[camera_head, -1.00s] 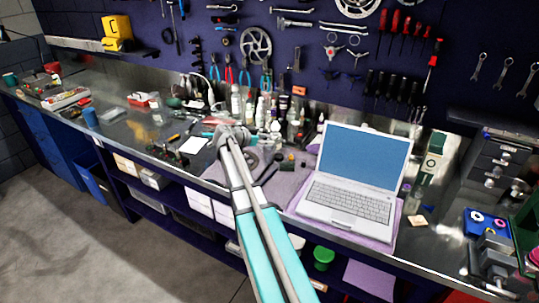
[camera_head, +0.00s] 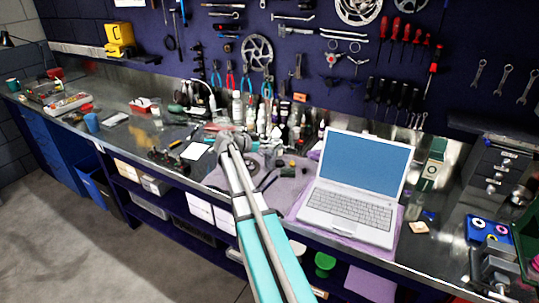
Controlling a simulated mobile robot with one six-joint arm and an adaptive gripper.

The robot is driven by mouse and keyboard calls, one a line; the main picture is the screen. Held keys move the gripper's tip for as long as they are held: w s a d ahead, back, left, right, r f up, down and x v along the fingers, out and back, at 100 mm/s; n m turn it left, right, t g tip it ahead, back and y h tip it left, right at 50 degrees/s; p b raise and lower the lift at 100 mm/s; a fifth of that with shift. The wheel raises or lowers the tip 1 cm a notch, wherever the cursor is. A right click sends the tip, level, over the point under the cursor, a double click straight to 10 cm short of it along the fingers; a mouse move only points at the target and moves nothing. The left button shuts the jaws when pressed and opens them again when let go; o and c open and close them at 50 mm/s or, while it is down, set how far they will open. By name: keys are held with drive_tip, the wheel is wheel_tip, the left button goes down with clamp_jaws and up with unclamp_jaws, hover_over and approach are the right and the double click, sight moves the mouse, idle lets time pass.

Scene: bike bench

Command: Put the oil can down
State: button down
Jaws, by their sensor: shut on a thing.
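My gripper (camera_head: 232,141) is at the end of my arm, seen from behind over the front part of the bench, left of the laptop. My wrist hides most of its fingers. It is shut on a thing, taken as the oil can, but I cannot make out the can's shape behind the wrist. The workbench (camera_head: 130,131) has a metal top. A purple-grey mat (camera_head: 288,190) lies on it beside and beyond my gripper. I cannot tell whether the held thing touches the bench.
An open laptop (camera_head: 350,195) stands right of my arm. Several bottles (camera_head: 237,106) crowd the back of the bench behind my gripper. A dark tool wall (camera_head: 330,95) rises behind. Parts of the mat are bare.

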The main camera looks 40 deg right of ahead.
drive_tip(key=shift+r, duration=0.1)
wheel_tip(320, 180, up, 2)
drive_tip(key=p, duration=0.2)
drive_tip(key=shift+r+p, duration=0.15)
drive_tip(key=shift+p, duration=0.25)
drive_tip(key=s+a+r+p, duration=0.7)
drive_tip(key=s+r+p, duration=0.3)
drive_tip(key=s, duration=0.1)
drive_tip(key=shift+s+a+r, duration=0.15)
drive_tip(key=shift+s+a, duration=0.15)
idle(0.4)
wheel_tip(320, 180, down, 2)
drive_tip(key=shift+f+b, duration=0.2)
drive_tip(key=shift+b, duration=0.85)
drive_tip(key=shift+s+r, duration=0.1)
drive_tip(key=shift+r, duration=0.15)
